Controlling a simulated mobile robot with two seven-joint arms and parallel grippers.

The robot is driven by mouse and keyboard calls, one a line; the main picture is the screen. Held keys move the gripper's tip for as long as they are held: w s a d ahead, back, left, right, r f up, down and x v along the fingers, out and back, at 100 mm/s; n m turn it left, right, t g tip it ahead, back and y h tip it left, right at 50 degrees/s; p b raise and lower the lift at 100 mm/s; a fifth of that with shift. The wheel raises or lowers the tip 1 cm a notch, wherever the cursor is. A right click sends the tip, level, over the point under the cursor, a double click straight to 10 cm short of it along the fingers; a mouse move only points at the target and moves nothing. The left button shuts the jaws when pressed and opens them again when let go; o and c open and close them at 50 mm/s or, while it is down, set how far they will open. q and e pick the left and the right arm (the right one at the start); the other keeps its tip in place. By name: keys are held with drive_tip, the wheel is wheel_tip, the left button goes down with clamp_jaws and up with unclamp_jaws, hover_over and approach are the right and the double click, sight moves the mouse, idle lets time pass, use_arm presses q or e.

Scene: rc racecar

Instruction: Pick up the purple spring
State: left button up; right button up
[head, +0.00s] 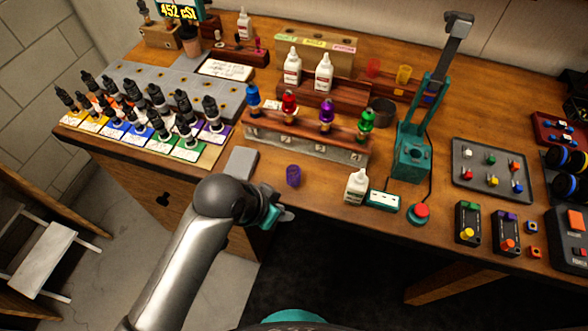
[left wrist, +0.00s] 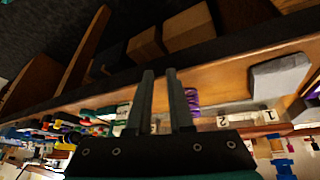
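The purple spring (head: 293,175) stands on the wooden workbench near its front edge, right of a grey block. It also shows in the left wrist view (left wrist: 192,101), just right of the fingers and partly hidden by one. My left gripper (head: 287,216) is in front of the bench edge, nearer to me than the spring and apart from it. In the left wrist view its two fingers (left wrist: 160,73) stand apart with an empty gap between them. My right gripper is not in view.
The grey block (head: 241,162) lies left of the spring. A rack of coloured shock absorbers (head: 305,142) stands behind it. A white bottle (head: 356,187) and a small teal-and-white device (head: 383,199) are to the right. Bare wood lies around the spring.

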use_arm(q)
drive_tip(key=w+d+r+m, duration=0.1)
drive_tip(key=d+m, duration=0.1)
drive_tip(key=w+d+r+m+h, duration=0.1)
drive_tip(key=d+r+m, duration=0.1)
drive_tip(key=w+d+r+m+g, duration=0.1)
drive_tip(key=d+r+m, duration=0.1)
drive_tip(key=d, duration=0.1)
drive_tip(key=shift+w+r, duration=0.1)
drive_tip(key=shift+r, duration=0.1)
wheel_tip(320, 180, up, 4)
drive_tip(key=w+d+m+g, duration=0.1)
drive_tip(key=d+m+g, duration=0.1)
drive_tip(key=m, duration=0.3)
wheel_tip(320, 180, up, 6)
drive_tip(key=m+y+p, duration=0.1)
drive_tip(key=m+y, duration=0.4)
drive_tip(key=m, duration=0.2)
hover_over(289, 175)
drive_tip(key=shift+g, duration=0.3)
wheel_tip(289, 175, down, 15)
drive_tip(key=shift+w, duration=0.1)
clamp_jaws()
